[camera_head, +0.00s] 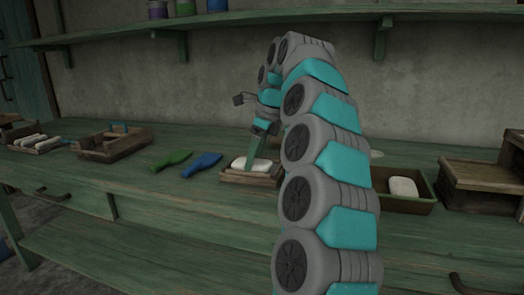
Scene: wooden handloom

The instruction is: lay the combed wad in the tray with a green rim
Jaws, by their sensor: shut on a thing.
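My gripper (250,163) points down at the bench centre, shut on a white oval wad (264,166). The wad sits in or just above a small brown wooden tray (235,179); I cannot tell whether it touches the tray's floor. My finger covers part of the wad. To the right, past my arm, a larger tray (413,208) with a dull olive-green rim holds another pale wad (403,187). My arm hides part of that tray's left side.
A green paddle (171,160) and a blue paddle (202,164) lie left of the small tray. Farther left are a wooden box (112,149) and a tray of white rolls (35,143). A wooden stand (480,178) is at right. A shelf (230,18) runs above.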

